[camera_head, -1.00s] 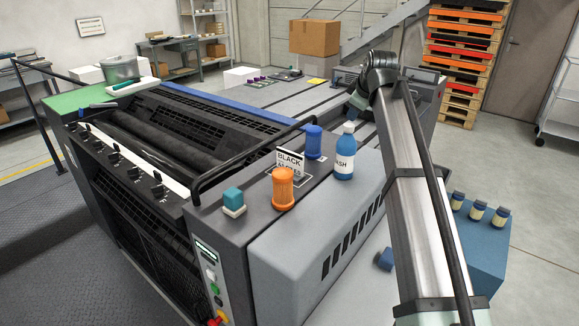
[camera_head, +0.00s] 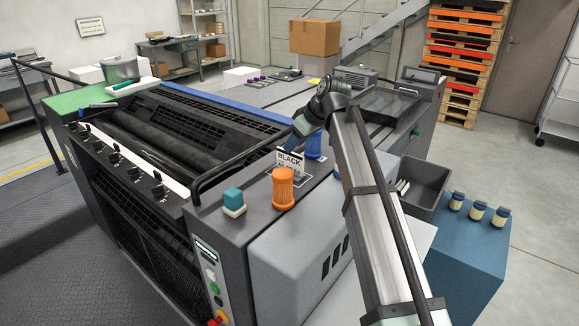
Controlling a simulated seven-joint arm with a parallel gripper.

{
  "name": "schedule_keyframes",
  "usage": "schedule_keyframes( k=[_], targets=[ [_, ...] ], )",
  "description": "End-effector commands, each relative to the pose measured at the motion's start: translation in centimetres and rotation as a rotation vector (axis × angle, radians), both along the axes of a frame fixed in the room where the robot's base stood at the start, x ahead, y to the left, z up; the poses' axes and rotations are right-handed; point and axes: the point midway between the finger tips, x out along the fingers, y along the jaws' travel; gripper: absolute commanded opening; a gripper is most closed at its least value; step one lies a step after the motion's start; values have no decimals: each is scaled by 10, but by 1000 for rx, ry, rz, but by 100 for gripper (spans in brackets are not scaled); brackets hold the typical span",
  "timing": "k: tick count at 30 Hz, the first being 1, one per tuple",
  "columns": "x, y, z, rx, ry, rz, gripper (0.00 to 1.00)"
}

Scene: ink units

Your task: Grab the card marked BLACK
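The white card marked BLACK (camera_head: 289,158) stands upright on the press's grey top cover, behind the orange cup-like container (camera_head: 283,189). Its upper line reads BLACK; its lower line is partly hidden by the orange container. My gripper (camera_head: 293,137) reaches down from the arm's wrist just above and behind the card's top edge. The fingertips are small and dark here, so I cannot tell whether they touch the card or how far apart they are.
A blue cylinder (camera_head: 314,146) stands right of the card, close to my wrist. A teal block on a white base (camera_head: 234,202) sits at left. A dark rail (camera_head: 235,160) runs behind. A grey bin (camera_head: 424,184) and several small jars on a blue box (camera_head: 465,245) are at right.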

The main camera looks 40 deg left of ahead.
Motion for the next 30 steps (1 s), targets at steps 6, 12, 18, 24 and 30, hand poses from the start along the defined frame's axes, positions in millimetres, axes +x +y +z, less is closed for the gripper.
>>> schedule_keyframes(
  k=[6, 12, 18, 24, 30],
  targets=[
    [0, 8, -13, 1, -2, 0, 39],
    [0, 12, -21, -1, -1, -1, 39],
    [0, 21, -44, -1, -1, 0, 39],
    [1, 32, -59, 0, -2, 0, 39],
    [1, 32, -60, 1, -3, -1, 39]
  ],
)
